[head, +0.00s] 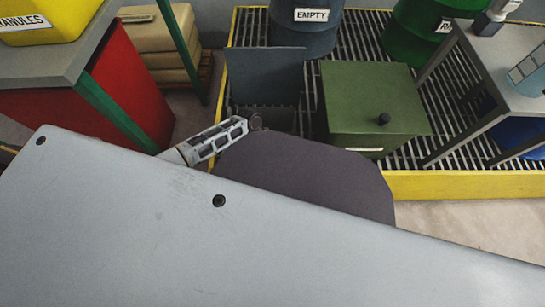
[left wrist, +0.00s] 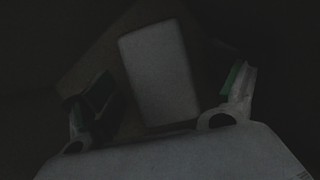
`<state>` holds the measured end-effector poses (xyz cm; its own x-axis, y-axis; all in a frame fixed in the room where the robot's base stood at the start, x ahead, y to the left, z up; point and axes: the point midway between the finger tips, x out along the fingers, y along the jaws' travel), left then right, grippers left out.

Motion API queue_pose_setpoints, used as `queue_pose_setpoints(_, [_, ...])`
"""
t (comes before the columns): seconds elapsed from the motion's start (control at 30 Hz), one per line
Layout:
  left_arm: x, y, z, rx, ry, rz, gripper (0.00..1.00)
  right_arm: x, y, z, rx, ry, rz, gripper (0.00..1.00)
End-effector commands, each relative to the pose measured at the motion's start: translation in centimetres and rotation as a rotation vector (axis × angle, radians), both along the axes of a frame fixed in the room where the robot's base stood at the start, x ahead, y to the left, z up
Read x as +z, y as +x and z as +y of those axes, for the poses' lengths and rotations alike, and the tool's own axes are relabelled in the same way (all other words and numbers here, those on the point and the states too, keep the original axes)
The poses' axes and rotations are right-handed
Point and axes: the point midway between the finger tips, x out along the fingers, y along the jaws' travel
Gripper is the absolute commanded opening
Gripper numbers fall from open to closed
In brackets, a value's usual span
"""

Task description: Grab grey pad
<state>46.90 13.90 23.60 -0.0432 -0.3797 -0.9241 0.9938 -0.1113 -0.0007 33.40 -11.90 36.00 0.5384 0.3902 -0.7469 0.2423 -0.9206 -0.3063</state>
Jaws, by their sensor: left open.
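A pale grey rectangular pad (left wrist: 160,70) lies flat in a dark space in the left wrist view, tilted slightly. My left gripper (left wrist: 168,80) is open, with one finger on each side of the pad in the picture. Gaps show between the fingers and the pad, and it is too dark to judge the height between them. In the head view my left arm reaches to the opening below a raised dark grey panel (head: 265,75). The pad is not visible in that view. My right gripper is not in view.
A green box (head: 370,95) with a black knob stands right of the opening, on a yellow-edged grate (head: 460,184). Drums marked EMPTY (head: 305,25) and green (head: 420,30) stand behind. A grey table (head: 505,75) is at right, a red cabinet (head: 75,110) at left.

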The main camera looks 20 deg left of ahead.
Motion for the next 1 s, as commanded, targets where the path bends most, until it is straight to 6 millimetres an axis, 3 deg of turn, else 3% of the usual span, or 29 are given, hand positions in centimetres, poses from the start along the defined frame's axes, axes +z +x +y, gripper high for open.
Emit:
queue_pose_setpoints(0.37, [0.04,0.02,-0.01,0.000,0.000,0.000,0.88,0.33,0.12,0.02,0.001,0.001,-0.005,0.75])
queue_pose_setpoints(0.7, [0.03,0.01,0.00,0.000,0.000,0.000,0.46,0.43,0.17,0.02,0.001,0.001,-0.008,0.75])
queue_pose_setpoints(1.0, [0.05,0.01,0.00,0.000,0.000,0.000,0.43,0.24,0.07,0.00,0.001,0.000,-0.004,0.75])
